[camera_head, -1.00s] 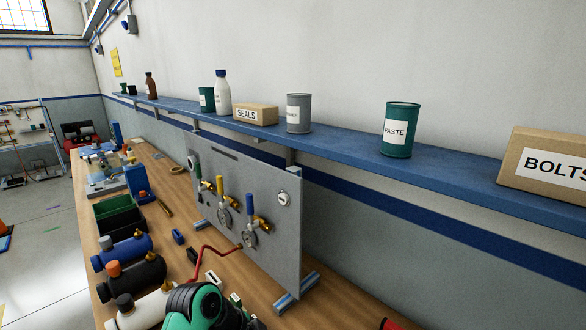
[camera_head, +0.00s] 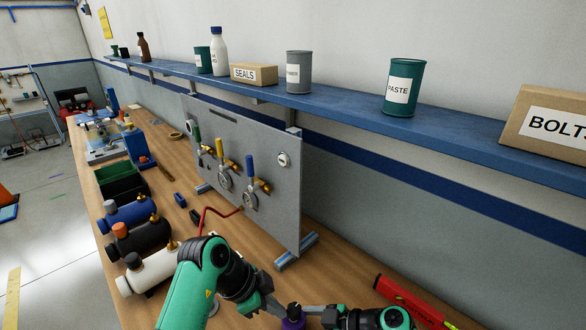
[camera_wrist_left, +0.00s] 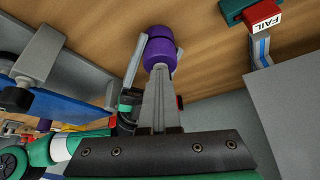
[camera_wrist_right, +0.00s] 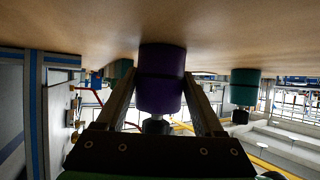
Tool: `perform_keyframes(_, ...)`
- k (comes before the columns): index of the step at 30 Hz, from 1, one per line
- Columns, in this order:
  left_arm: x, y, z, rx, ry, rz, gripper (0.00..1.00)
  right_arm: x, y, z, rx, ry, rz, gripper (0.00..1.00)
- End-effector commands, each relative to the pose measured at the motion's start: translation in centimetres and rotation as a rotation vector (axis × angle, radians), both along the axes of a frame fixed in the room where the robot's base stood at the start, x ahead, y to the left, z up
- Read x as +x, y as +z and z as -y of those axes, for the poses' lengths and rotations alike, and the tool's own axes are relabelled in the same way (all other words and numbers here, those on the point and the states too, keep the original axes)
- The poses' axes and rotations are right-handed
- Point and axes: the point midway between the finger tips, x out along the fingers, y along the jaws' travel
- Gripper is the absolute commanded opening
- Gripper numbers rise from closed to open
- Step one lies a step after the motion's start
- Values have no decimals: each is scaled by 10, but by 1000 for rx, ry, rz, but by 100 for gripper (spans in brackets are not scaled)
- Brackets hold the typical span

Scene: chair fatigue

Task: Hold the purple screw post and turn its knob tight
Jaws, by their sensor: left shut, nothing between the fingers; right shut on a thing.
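The purple screw post (camera_head: 293,324) stands on the bench at the bottom of the head view, with its dark knob (camera_head: 294,308) on top. It also shows in the left wrist view (camera_wrist_left: 158,34) and the right wrist view (camera_wrist_right: 162,82). My right gripper (camera_wrist_right: 162,65) is shut around the purple body, one finger on each side. My left gripper (camera_wrist_left: 161,70) is shut and empty, its fingertips close to the knob end of the post. These fingers hide the knob in the left wrist view. I cannot tell whether they touch it.
Teal posts with dark knobs (camera_wrist_right: 245,85) flank the purple one. A red FAIL block (camera_wrist_left: 264,17) lies nearby. The grey valve panel (camera_head: 270,170) stands behind my left arm, and a red tool (camera_head: 405,300) lies behind the right. Cylinders (camera_head: 150,268) line the bench's left side.

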Motion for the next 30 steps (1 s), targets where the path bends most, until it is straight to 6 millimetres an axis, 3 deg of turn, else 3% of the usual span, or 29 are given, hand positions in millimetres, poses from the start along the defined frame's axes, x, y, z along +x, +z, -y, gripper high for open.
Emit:
perform_keyframes(16,0,4,-7,-2,-1,3,0,-1,0,-2,1,5,-1,38)
perform_keyframes(30,0,59,-7,0,0,2,0,-1,0,-1,1,3,0,38)
